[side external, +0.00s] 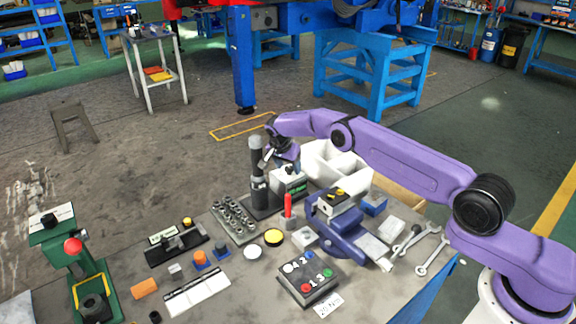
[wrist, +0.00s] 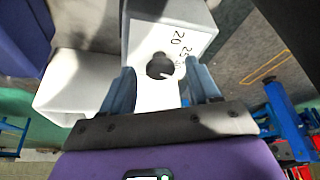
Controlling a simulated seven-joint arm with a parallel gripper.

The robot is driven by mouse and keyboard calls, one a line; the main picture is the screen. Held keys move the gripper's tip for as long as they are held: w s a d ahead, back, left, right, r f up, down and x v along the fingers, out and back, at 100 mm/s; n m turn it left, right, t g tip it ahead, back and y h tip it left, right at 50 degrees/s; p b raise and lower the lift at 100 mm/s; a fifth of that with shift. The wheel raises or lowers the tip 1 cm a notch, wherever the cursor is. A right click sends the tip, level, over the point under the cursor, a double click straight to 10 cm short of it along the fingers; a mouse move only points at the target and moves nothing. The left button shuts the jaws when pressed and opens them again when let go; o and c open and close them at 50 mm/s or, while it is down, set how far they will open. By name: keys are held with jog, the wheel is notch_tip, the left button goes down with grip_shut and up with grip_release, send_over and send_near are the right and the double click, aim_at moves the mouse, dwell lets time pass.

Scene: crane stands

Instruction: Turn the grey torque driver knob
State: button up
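A white box (side external: 289,181) with a green mark stands at the back of the bench, beside an upright dark grey cylinder (side external: 258,165). In the wrist view its white face (wrist: 190,30) carries the numbers 20 and 25. A round dark grey knob (wrist: 159,66) with a pale pointer sits on that face. My gripper (wrist: 160,78) is open, with one blue finger on either side of the knob and gaps visible. In the side view my gripper (side external: 289,162) is just above the box and hides the knob; contact cannot be told.
A white bin (side external: 335,160) stands close behind and right of my gripper. A red-handled tool (side external: 288,205) stands in front. A blue vise (side external: 335,222) is to the right, a tray of sockets (side external: 233,217) to the left. A small card (side external: 327,305) lies at the front.

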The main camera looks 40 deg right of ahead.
jog(key=shift+a+r, duration=0.2)
jog(key=shift+r, duration=0.4)
notch_tip(320, 180, up, 9)
jog(key=shift+s+a+f, duration=0.15)
jog(key=shift+s+a, duration=0.1)
jog(key=shift+a, duration=0.05)
